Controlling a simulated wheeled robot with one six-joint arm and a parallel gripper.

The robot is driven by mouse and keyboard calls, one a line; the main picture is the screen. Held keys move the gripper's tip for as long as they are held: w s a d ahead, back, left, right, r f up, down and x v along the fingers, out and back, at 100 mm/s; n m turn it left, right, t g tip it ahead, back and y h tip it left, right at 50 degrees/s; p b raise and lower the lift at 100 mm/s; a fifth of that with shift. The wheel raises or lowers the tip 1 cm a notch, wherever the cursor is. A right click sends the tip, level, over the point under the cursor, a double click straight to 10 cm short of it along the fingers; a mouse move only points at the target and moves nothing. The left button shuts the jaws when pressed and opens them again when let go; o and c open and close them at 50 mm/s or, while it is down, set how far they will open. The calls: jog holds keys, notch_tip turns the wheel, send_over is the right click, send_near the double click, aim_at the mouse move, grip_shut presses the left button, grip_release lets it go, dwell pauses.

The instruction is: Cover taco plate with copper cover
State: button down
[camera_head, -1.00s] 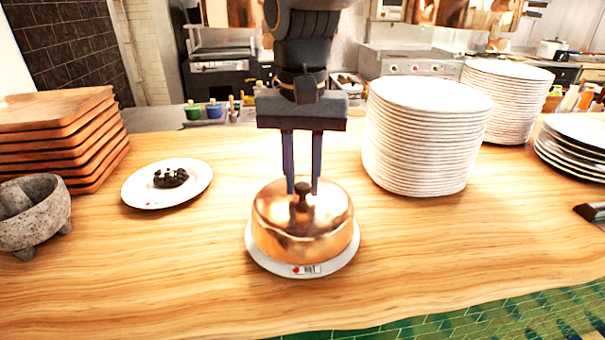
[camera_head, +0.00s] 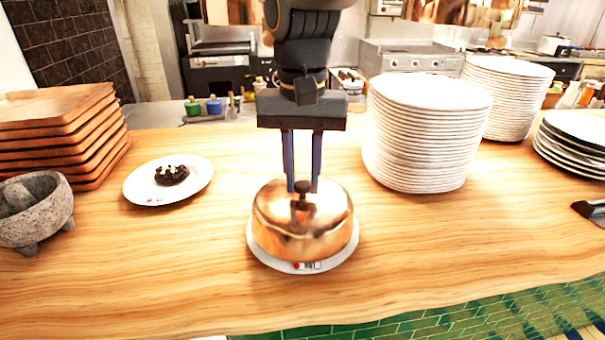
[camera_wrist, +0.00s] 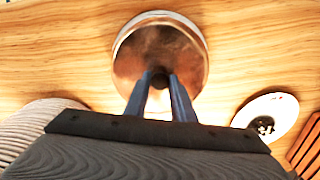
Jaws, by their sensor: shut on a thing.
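The copper cover (camera_head: 302,228) sits over a white plate (camera_head: 258,252) in the middle of the wooden counter. Only the plate's rim shows around it, with a small red and white marking at the front; what lies under the cover is hidden. My gripper (camera_head: 302,188) points down from above and is shut on the cover's dark knob. In the wrist view the copper cover (camera_wrist: 150,62) lies over the plate, with the knob (camera_wrist: 159,80) between my fingertips. A second white plate (camera_head: 140,191) with dark food (camera_head: 172,175) on it stands uncovered to the left.
A tall stack of white plates (camera_head: 425,140) stands close on the right, with more stacks beyond. Wooden trays (camera_head: 65,140) and a stone mortar (camera_head: 35,215) stand at the left. The counter's front edge is clear.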

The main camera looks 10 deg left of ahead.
jog(key=shift+f+p, duration=0.4)
jog(key=shift+p, duration=0.1)
dwell(1.1)
jog(key=c, duration=0.9)
grip_release()
jog(key=shift+r, duration=0.15)
jog(key=shift+r+p, duration=2.4)
jog(key=shift+p, duration=0.05)
